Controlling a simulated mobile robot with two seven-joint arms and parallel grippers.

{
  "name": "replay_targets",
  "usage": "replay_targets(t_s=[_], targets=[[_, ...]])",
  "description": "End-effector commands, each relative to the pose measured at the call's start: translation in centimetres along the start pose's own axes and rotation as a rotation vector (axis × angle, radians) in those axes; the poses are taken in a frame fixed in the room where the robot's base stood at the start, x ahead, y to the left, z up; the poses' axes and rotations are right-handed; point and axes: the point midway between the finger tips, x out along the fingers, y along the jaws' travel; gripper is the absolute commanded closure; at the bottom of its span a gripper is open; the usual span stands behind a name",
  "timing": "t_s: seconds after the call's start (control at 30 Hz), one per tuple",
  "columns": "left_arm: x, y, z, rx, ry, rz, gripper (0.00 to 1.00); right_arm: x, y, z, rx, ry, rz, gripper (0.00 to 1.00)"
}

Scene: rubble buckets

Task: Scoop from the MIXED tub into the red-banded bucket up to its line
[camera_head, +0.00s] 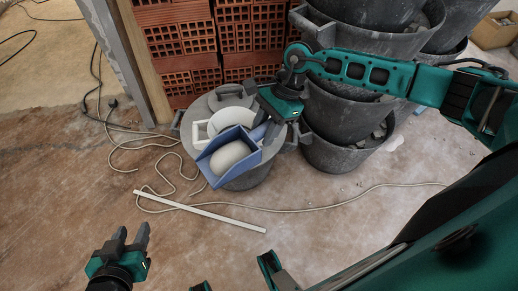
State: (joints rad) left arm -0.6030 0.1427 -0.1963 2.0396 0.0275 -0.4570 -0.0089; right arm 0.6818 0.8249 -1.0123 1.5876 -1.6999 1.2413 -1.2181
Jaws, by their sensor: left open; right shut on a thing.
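My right gripper (276,112) is shut on a blue scoop (213,172), apparently by its handle, which is partly hidden. The scoop holds a rounded pale heap (230,156) and is above a dark grey bucket (247,180). Pale material (228,118) and a white frame-like edge (197,133) show behind the scoop, at the bucket's top. The scoop hides much of this bucket. I see no red band, fill line or MIXED label. My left gripper (132,234) is open and empty over the floor at the lower left.
Stacked dark buckets (345,155) stand close on the right. Red hollow bricks (185,45) and a wooden post (143,60) are behind. A pale cable (290,208) and a white strip (205,212) lie on the floor. The floor at lower left is mostly clear.

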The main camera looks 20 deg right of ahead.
Motion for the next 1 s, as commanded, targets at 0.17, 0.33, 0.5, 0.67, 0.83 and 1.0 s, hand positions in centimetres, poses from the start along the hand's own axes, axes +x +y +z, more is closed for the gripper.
replay_targets(t_s=[0.17, 0.33, 0.5, 0.67, 0.83, 1.0], targets=[[2.1, 0.7, 2.0, -0.005, 0.006, 0.017, 0.57, 3.1, -1.0, -1.9, 0.323, 0.004, -0.164, 0.98], [3.4, 0.9, 3.0, -0.008, 0.013, 0.025, 0.57, 4.8, -2.0, -3.0, 0.593, 0.009, -0.296, 0.98], [4.5, 1.1, 4.3, -0.011, 0.014, 0.033, 0.57, 6.4, -2.9, -4.2, 0.848, 0.012, -0.42, 0.98], [5.6, 1.4, 5.8, -0.013, 0.01, 0.043, 0.57, 7.8, -3.8, -5.2, 1.087, 0.015, -0.533, 0.98], [6.5, 1.9, 6.9, -0.013, 0.011, 0.056, 0.57, 8.7, -4.5, -6.1, 1.303, 0.018, -0.634, 0.98], [6.8, 2.2, 7.0, -0.013, 0.013, 0.066, 0.57, 8.9, -5.0, -6.5, 1.431, 0.019, -0.692, 0.98]])
